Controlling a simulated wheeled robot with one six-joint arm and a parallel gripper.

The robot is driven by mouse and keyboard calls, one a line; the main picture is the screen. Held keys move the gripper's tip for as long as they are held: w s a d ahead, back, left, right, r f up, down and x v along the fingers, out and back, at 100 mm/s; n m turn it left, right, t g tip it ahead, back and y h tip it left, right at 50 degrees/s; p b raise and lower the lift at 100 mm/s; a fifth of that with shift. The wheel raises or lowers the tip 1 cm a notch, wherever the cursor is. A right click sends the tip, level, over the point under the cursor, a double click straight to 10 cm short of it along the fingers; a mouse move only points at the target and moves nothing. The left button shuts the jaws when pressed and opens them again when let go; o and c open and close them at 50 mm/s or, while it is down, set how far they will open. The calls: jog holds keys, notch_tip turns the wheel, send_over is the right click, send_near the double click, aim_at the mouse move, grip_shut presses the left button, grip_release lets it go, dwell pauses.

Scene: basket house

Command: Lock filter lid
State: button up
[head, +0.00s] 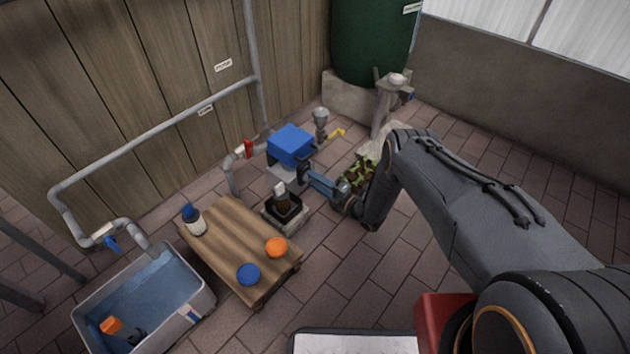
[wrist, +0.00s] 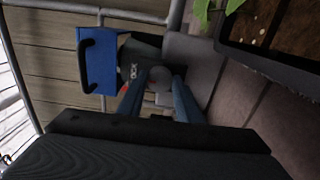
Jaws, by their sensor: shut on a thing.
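The filter lid (head: 290,143) is a blue box-shaped cover on top of the grey filter body in the head view. In the wrist view the blue lid (wrist: 92,62) has a black handle (wrist: 86,66). My gripper (head: 308,177) is at the front right side of the filter, just below the lid. In the wrist view its blue fingers (wrist: 158,88) are closed around a grey rounded knob (wrist: 160,77) next to the lettering. The knob's lower part is hidden.
Grey pipes with a red-handled valve (head: 248,149) run left of the filter. A yellow-handled tap (head: 336,134) is behind it. A planter (head: 361,170) stands close right of my gripper. A wooden table (head: 225,232) with caps and a bottle, and a water tub (head: 205,304), stand front left.

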jog(key=o, duration=1)
jog(key=shift+o, duration=0.2)
jog(key=p+v, duration=0.2)
jog(key=v, duration=0.5)
jog(key=shift+s+d, duration=0.3)
jog(key=shift+w, duration=0.1)
